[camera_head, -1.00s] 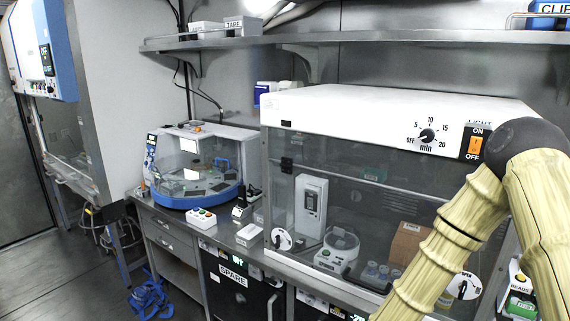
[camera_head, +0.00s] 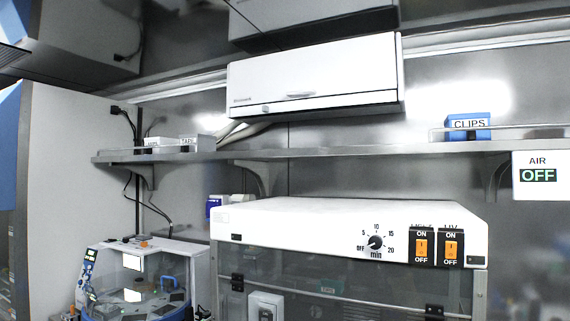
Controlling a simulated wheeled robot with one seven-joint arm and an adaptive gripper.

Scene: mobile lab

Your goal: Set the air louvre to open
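A white wall-mounted unit (camera_head: 315,75), which looks like the air unit, hangs above the shelf in the upper middle of the head view. Its front is smooth, with a thin dark slot near the lower edge and a small dark-and-light tab at lower left. I cannot tell which part is the louvre or whether it is open. A white sign (camera_head: 538,176) at the right edge reads AIR OFF. My gripper and arm are out of view.
A long metal shelf (camera_head: 330,153) runs below the unit and bears a blue CLIPS box (camera_head: 468,126) and small white boxes (camera_head: 172,143). Below stands a white-topped cabinet (camera_head: 320,222) with a dial and two orange switches. A round glass-covered machine (camera_head: 135,282) is at lower left.

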